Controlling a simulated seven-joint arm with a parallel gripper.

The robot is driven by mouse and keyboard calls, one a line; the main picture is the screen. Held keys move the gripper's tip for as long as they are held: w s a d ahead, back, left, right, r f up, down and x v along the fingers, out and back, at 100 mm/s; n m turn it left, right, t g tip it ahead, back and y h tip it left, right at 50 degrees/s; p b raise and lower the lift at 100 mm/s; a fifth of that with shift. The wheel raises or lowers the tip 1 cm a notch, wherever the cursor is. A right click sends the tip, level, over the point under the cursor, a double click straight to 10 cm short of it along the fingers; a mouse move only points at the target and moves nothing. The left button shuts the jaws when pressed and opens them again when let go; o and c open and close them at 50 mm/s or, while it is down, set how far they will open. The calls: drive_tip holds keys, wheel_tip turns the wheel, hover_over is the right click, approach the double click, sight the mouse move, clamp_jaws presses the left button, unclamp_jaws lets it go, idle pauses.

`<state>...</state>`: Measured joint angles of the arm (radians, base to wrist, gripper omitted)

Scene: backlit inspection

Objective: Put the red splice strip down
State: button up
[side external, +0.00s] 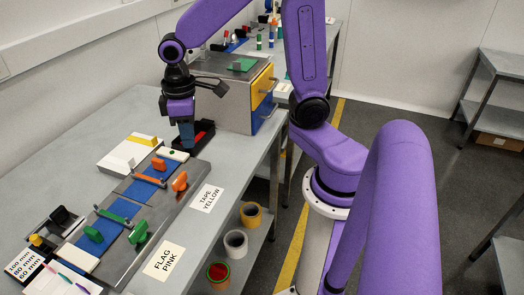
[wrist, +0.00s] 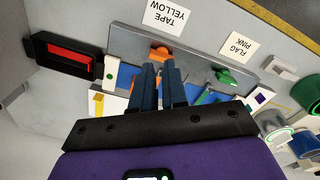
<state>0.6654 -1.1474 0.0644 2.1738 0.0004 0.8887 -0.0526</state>
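A red splice strip (wrist: 68,57) lies in a black tray (wrist: 42,48) at the left of the wrist view. In the side view the red (side external: 201,136) shows in the same tray (side external: 208,130), just beside my fingers. My gripper (wrist: 160,68) points down with its two blue fingers a small gap apart, and I see nothing between them. In the side view my gripper (side external: 187,147) is low at the tray's near left side, by the far end of the grey fixture plate (side external: 160,215). Its fingertips partly hide the tray there.
The plate carries blue strips, orange clamps (side external: 180,182) and green clamps (side external: 138,233). A steel cabinet (side external: 225,95) with yellow and blue drawers stands behind the tray. Labels (side external: 207,198) lie along the bench's right edge. Tape rolls (side external: 236,243) sit on a lower shelf.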

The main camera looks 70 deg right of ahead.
drive_tip(key=s+n, duration=0.6)
drive_tip(key=s, duration=1.2)
drive_tip(key=shift+s+a+r, duration=0.35)
drive_tip(key=shift+a, duration=0.05)
